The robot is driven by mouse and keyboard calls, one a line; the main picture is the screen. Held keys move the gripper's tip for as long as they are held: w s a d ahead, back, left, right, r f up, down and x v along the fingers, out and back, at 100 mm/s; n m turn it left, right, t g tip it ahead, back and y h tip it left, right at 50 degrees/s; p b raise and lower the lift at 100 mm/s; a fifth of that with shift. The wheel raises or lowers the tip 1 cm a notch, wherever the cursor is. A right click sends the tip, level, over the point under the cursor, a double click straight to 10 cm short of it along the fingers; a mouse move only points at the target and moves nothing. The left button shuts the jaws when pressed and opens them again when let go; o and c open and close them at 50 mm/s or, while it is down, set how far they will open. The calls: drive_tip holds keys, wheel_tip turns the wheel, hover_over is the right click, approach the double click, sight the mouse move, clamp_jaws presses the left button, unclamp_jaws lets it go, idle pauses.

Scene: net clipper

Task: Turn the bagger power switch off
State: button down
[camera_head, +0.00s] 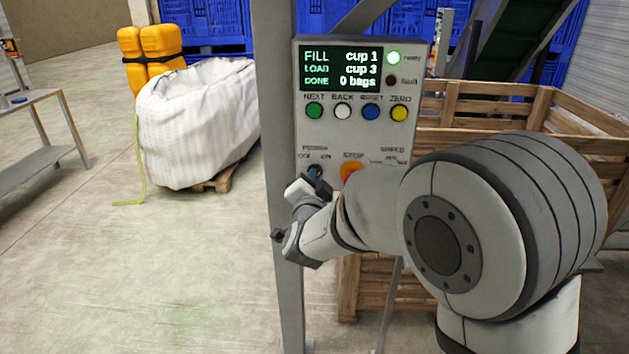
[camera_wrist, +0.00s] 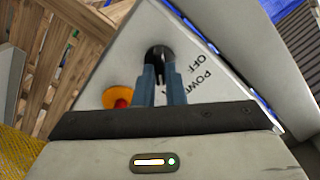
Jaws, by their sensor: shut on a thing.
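The bagger's control panel (camera_head: 302,130) is a light grey box on a post. Its display is lit and shows "FILL cup 1", "LOAD cup 3" and "DONE 0 bags"; the green ready lamp is on. The power switch (camera_wrist: 159,52) is a dark round knob below the OFF and POWER lettering area of the panel. My gripper (camera_wrist: 160,75) is at the panel with its two fingers shut on the knob. In the head view my gripper (camera_head: 318,180) covers most of the switch, so its exact setting is hard to tell.
Coloured buttons sit above. A wooden crate (camera_head: 480,105) stands behind the panel. A white bulk bag (camera_head: 195,125) is at left, with open floor before it.

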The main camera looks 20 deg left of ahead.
drive_tip(key=shift+n, duration=0.5)
drive_tip(key=shift+a+n+p, duration=0.2)
drive_tip(key=shift+n+p, duration=1.05)
drive_tip(key=shift+n, duration=7.15)
drive_tip(key=shift+f, duration=0.1)
drive_tip(key=c, duration=1.5)
unclamp_jaws()
